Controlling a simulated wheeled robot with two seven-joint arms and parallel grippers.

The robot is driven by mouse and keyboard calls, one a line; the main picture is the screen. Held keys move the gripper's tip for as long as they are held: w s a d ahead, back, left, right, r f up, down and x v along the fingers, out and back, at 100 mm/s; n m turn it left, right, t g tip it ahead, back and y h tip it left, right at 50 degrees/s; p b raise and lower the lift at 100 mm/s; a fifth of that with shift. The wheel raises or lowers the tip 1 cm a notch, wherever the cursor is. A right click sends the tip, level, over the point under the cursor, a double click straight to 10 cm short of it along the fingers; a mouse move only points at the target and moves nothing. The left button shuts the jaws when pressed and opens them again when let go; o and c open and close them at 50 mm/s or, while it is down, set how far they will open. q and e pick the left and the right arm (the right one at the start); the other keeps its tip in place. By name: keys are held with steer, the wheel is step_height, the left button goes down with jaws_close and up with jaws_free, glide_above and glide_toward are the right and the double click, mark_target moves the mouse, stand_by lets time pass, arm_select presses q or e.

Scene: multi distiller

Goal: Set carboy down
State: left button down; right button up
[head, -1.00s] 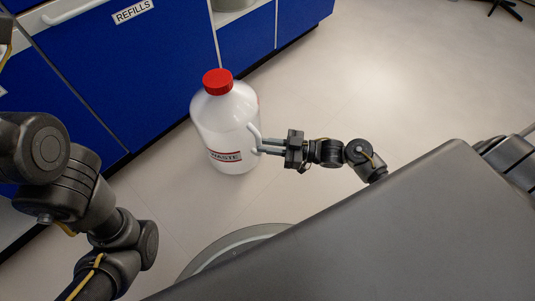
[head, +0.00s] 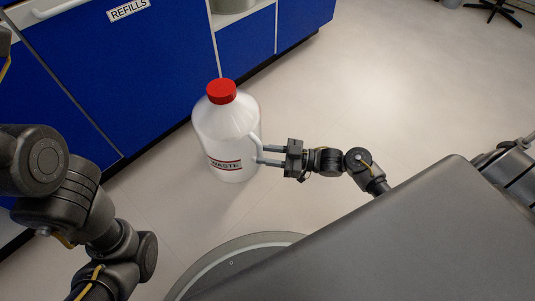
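The carboy (head: 225,131) is a translucent white jug with a red cap (head: 221,91), a "WASTE" label and a side handle (head: 257,147). It stands upright in the head view and looks to be resting on the floor, though its base contact is hard to see. My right gripper (head: 264,154) is at the carboy's right side, by the handle. Its two fingers are apart with a gap between them, their tips close to the handle. I cannot tell whether they touch it. My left arm is at the left, but its gripper is out of the picture.
Blue cabinets (head: 150,75), one door labelled "REFILLS" (head: 129,9), stand behind and left of the carboy. The pale floor (head: 390,90) is clear to the right. A dark chair base (head: 493,12) is at the far top right.

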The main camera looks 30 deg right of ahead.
steer(key=shift+o, duration=0.4)
steer(key=shift+d+r, duration=0.1)
steer(key=p+v, duration=0.4)
steer(key=v, duration=0.7)
steer(key=shift+s+d, duration=0.25)
steer(key=shift+d, duration=0.1)
